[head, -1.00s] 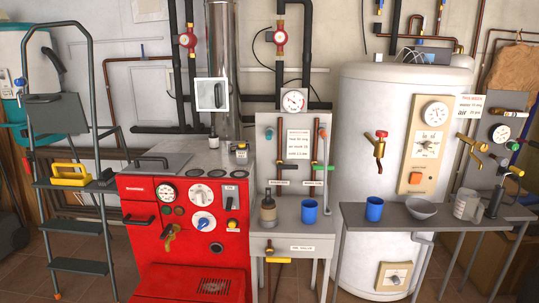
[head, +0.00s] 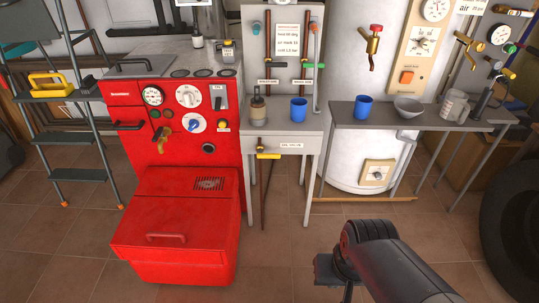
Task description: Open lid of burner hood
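The red burner hood (head: 185,215) sticks out low from the front of the red boiler (head: 155,135) in the head view. Its sloped lid looks closed. A red bar handle (head: 167,238) sits near the hood's front edge, and a dark grille (head: 210,184) is on its top right. My dark arm comes in from the bottom right. My gripper (head: 333,270) is at the bottom centre, well to the right of the hood and apart from it. It is seen from above and partly hidden by my arm, so its fingers are not clear.
A small grey table (head: 285,135) with a bottle and a blue cup stands right of the boiler. A longer table (head: 435,117) holds a cup, a bowl and mugs. A step ladder (head: 70,140) stands at the left. Tiled floor (head: 280,240) is clear between hood and gripper.

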